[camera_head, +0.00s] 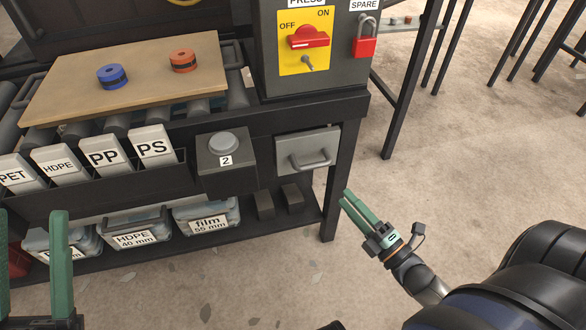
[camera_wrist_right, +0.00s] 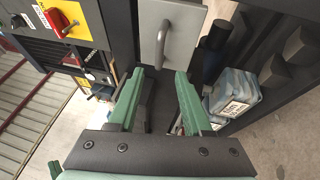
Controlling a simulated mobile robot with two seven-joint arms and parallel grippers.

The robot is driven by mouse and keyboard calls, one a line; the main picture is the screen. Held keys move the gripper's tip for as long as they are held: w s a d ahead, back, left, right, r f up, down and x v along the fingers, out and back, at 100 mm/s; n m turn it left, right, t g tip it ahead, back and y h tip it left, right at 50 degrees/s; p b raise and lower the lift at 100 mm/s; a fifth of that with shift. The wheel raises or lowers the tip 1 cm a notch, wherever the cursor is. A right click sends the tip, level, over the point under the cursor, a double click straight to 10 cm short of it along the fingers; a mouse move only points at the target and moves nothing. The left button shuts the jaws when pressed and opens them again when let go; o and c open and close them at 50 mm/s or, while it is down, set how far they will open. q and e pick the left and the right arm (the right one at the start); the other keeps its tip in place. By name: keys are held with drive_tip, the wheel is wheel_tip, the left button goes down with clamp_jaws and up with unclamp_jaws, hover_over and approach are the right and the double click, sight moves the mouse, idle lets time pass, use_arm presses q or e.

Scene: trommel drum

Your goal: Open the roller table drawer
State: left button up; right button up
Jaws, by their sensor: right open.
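The roller table drawer (camera_head: 293,146) has a grey front set under the tabletop at the table's right end. It looks shut in the head view. Its grey bar handle (camera_head: 310,160) also shows in the right wrist view (camera_wrist_right: 162,42), beyond the fingertips. My right gripper (camera_head: 347,200) is open and empty, to the right of and below the drawer, beside the table leg. In the wrist view the right gripper (camera_wrist_right: 158,75) points toward the drawer front (camera_wrist_right: 172,18), apart from the handle. My left gripper (camera_head: 32,215) is open and empty at the lower left.
A button box marked 2 (camera_head: 222,162) sits left of the drawer. Labelled bins (camera_head: 207,217) and dark blocks (camera_head: 291,196) stand on the lower shelf. The table's right front leg (camera_head: 337,190) is near my right gripper. Floor (camera_head: 270,285) in front is clear.

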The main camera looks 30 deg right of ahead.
sight(316, 163)
drive_tip(key=b+x, duration=0.3)
drive_tip(key=x, duration=0.9)
drive_tip(key=shift+w+r, duration=0.1)
drive_tip(key=shift+w, duration=0.15)
clamp_jaws()
idle(1.0)
